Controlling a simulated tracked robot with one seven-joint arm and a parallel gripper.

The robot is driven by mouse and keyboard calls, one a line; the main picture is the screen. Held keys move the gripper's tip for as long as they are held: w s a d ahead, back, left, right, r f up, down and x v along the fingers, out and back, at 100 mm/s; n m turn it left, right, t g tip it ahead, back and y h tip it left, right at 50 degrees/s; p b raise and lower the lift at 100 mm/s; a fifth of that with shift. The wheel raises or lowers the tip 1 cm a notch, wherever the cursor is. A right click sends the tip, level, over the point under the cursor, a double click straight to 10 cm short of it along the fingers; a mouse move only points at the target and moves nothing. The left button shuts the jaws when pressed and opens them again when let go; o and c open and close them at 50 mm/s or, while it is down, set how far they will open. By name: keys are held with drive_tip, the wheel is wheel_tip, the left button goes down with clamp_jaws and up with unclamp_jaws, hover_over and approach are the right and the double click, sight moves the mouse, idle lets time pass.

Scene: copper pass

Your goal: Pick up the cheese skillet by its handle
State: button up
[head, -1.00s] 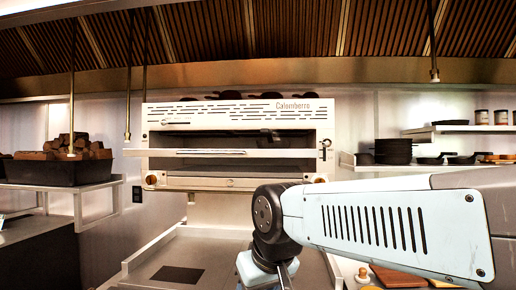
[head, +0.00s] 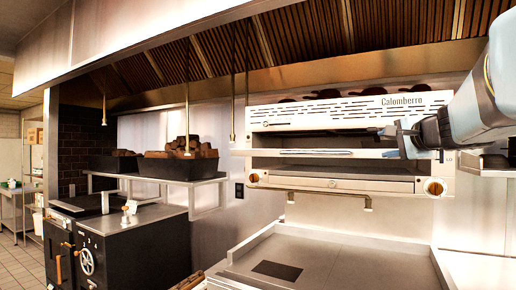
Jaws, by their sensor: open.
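I cannot make out which thing is the cheese skillet. Dark pan shapes (head: 325,94) lie on top of the white Calomberro oven (head: 350,113), only partly showing above its upper edge. The oven's opening is dark, and I cannot tell whether anything is inside. My gripper (head: 388,142) is at the right part of the oven front in the picture, at the end of my raised arm. It is open, small in view, and I see nothing between its fingers. My arm hides the oven's upper right corner.
A steel counter (head: 345,262) with a dark square plate lies below the oven, largely clear. A wall shelf (head: 207,179) at left carries dark bins of wood chunks (head: 180,166). A black stove (head: 110,245) stands left. The hood (head: 300,45) hangs above, with thin rods hanging down.

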sight(379, 131)
drive_tip(key=d+r+m+t+h, duration=0.1)
drive_tip(key=d+r+m, duration=0.1)
drive_tip(key=d+r, duration=0.25)
drive_tip(key=shift+m+h, duration=0.3)
drive_tip(key=shift+h, duration=0.1)
drive_tip(key=shift+w+d+f, duration=0.15)
drive_tip(key=shift+w, duration=3.35)
drive_tip(key=shift+w+d+f, duration=0.1)
drive_tip(key=shift+w+d, duration=0.05)
drive_tip(key=shift+w, duration=3.35)
drive_tip(key=shift+c, duration=0.5)
clamp_jaws()
